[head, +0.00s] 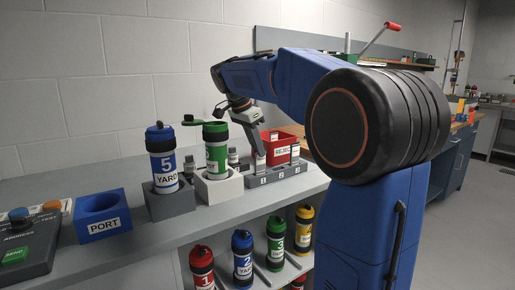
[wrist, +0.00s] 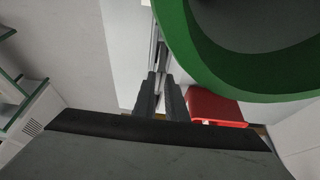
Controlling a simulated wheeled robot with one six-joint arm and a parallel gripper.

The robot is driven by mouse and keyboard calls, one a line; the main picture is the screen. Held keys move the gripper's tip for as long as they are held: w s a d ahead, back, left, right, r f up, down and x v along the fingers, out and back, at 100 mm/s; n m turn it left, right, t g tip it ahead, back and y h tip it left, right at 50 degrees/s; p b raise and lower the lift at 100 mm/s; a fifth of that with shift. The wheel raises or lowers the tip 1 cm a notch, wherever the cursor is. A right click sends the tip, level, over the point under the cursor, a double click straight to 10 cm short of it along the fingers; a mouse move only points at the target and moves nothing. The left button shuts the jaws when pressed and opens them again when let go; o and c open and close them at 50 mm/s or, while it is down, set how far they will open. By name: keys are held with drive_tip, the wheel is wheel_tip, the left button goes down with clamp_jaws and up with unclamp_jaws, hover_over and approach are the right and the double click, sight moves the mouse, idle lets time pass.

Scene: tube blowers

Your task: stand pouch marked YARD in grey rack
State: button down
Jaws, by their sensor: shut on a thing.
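My gripper (head: 256,148) points down over the left end of the grey rack (head: 290,182), which has slots labelled 1, 2 and 3. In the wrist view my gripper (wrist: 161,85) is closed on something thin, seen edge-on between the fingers. I take it to be a pouch; its marking cannot be read. In the head view it is small and mostly hidden at the fingertips, near slot 1, and I cannot tell whether it touches the rack. A canister marked 5 and YARD (head: 162,165) stands in a dark grey holder (head: 170,204).
A green canister (head: 215,150) with its lid open stands in a white holder (head: 218,188), left of the rack. A red REJECT bin (head: 285,138) sits behind the rack. A blue PORT holder (head: 103,214) is at left. Several canisters stand on the lower shelf.

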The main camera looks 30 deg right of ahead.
drive_tip(key=shift+f, duration=0.15)
drive_tip(key=c, duration=1.8)
unclamp_jaws()
drive_tip(key=v, duration=1.2)
drive_tip(key=shift+r, duration=0.25)
drive_tip(key=s+a+f+n+t+y, duration=0.1)
drive_tip(key=s+a+f+n, duration=0.2)
drive_tip(key=s+f+n, duration=0.3)
drive_tip(key=s+a+f+n+t+y, duration=0.2)
drive_tip(key=s+a+f+n, duration=0.2)
drive_tip(key=s+f, duration=1)
drive_tip(key=s+a+f+n+t+y, duration=0.1)
drive_tip(key=s+a+f+n, duration=0.3)
drive_tip(key=s+f+n, duration=0.3)
wheel_tip(320, 180, down, 7)
drive_tip(key=s, duration=0.3)
drive_tip(key=shift+n+t+y, duration=0.3)
drive_tip(key=shift+r, duration=0.15)
